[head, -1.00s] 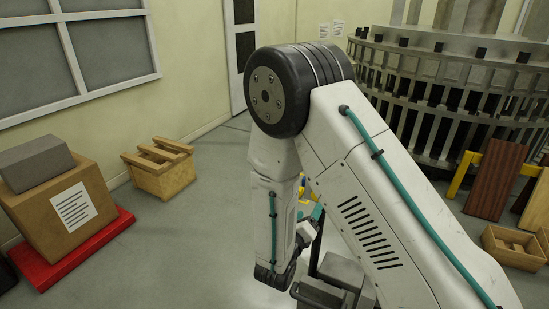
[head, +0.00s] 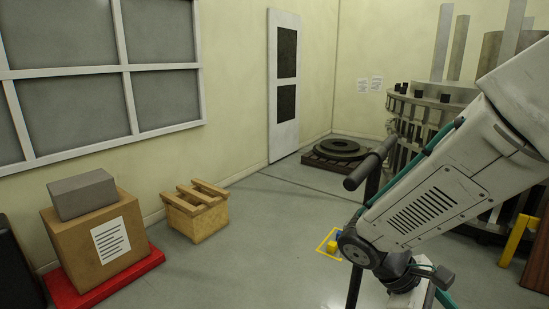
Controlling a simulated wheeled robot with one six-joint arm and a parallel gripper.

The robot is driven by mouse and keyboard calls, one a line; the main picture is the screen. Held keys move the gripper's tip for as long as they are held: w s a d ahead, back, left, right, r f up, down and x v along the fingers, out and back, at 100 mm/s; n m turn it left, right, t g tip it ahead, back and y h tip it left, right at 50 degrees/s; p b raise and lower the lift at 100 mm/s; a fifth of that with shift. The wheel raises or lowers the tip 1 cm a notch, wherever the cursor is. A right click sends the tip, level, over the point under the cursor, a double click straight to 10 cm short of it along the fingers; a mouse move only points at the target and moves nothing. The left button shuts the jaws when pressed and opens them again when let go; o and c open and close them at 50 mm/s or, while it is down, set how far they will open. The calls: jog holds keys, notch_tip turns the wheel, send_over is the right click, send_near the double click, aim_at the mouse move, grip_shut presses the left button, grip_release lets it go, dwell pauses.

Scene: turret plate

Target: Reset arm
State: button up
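My arm crosses the right side of the head view, with a white link running down from the upper right to a dark joint and a black wrist part near the bottom. My gripper's fingers cannot be made out, so I cannot tell whether they are open or shut, or whether they hold anything. The task names no other object.
A cardboard box (head: 75,245) with a grey block (head: 82,194) stands on a red base (head: 107,287) at left. A wooden crate (head: 197,212) stands beside it. A dark round plate (head: 340,148) lies on a pallet at the back.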

jog(key=s+a+r+m+t+y, duration=0.3)
jog(key=s+r+m+t+y, duration=0.2)
jog(key=s+r+m+y, duration=0.3)
jog(key=shift+s+r+m+y, duration=0.15)
jog(key=shift+r+m+y, duration=0.4)
jog(key=shift+r, duration=1.4)
